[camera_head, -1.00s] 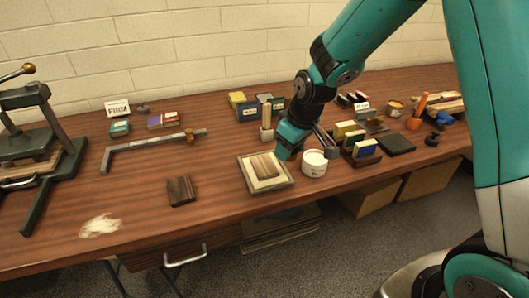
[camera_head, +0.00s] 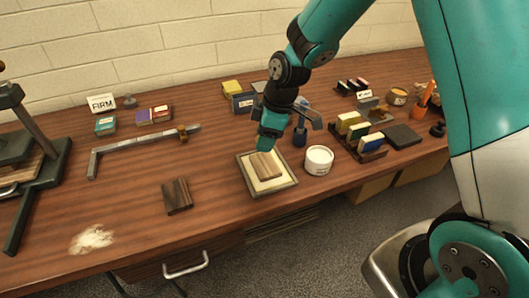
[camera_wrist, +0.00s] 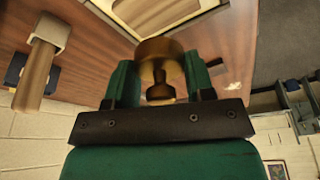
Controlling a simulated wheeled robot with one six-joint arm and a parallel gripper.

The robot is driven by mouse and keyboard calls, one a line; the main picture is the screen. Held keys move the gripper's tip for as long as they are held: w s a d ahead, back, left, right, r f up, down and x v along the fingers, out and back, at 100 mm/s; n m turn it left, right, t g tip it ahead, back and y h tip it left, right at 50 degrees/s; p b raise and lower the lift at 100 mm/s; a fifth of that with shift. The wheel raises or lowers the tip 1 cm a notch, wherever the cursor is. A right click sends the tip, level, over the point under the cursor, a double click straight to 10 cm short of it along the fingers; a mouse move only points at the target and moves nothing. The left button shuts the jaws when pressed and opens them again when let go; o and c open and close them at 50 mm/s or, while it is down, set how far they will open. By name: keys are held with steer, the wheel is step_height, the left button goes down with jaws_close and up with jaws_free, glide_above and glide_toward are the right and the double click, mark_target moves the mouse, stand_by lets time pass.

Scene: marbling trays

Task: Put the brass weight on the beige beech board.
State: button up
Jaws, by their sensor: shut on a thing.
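My gripper (camera_wrist: 158,70) is shut on the brass weight (camera_wrist: 160,47), a round brass piece with a knob between the two green fingers in the wrist view. In the head view my gripper (camera_head: 268,140) hangs over the far side of a shallow framed tray; I cannot make out the weight there. A beige wooden board (camera_head: 264,166) with darker stripes lies on the pale bed of the tray (camera_head: 283,188), just in front of and below my gripper. The tray also shows at the top of the wrist view (camera_wrist: 205,8).
A white tub (camera_head: 318,160) stands close to the right of the tray. A dark striped block (camera_head: 177,196) lies to the left. A rack of coloured blocks (camera_head: 358,137) is at the right. White powder (camera_head: 92,239) lies near the front left. The bench between block and tray is clear.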

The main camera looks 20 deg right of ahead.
mark_target(262, 163)
steer(key=shift+f, duration=3.05)
steer(key=shift+f, duration=0.1)
steer(key=o, duration=1.2)
steer(key=shift+o, duration=0.2)
steer(key=v, duration=1.1)
steer(key=s+a+r+m, duration=0.2)
steer(key=s+r, duration=0.2)
steer(key=s, duration=0.4)
steer(key=s+a+r+m+y, duration=0.1)
steer(key=s+a+r+m, duration=0.1)
steer(key=s, duration=0.5)
steer(key=s+a+r+m+g, duration=0.1)
steer(key=s+a+r+m, duration=0.1)
steer(key=s+r, duration=0.3)
steer(key=s+a, duration=0.1)
steer(key=s, duration=0.2)
steer(key=shift+s+a+r+b, duration=0.2)
steer(key=shift+s+r+b, duration=0.1)
steer(key=shift+s+r, duration=0.1)
